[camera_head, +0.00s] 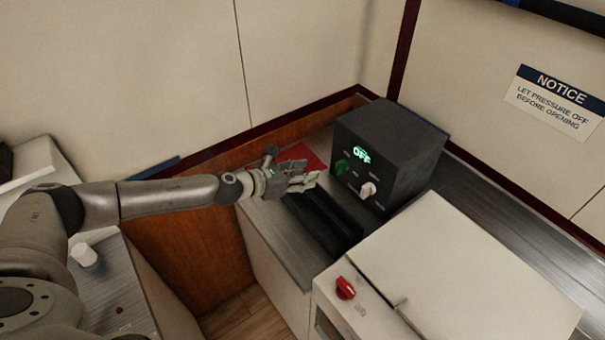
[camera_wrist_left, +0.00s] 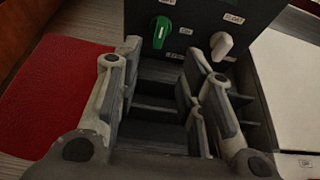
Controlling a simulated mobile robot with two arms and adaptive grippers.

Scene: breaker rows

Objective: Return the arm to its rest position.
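My left arm (camera_head: 165,197) reaches in from the left of the head view. My left gripper (camera_head: 306,179) is in front of the dark control box (camera_head: 418,140), above a black slotted base. In the left wrist view the two fingers of the gripper (camera_wrist_left: 168,62) stand apart with nothing between them. The box's green knob (camera_wrist_left: 162,33) and white knob (camera_wrist_left: 221,46) are beyond the fingertips; no contact with either shows. My right gripper is not in view.
The box display (camera_head: 361,154) reads OFF. A red mat (camera_head: 303,156) lies beside the gripper. A white cabinet (camera_head: 470,275) with a red knob (camera_head: 345,288) stands at the front right. Another counter (camera_head: 112,285) is under my arm, with open floor (camera_head: 245,316) between.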

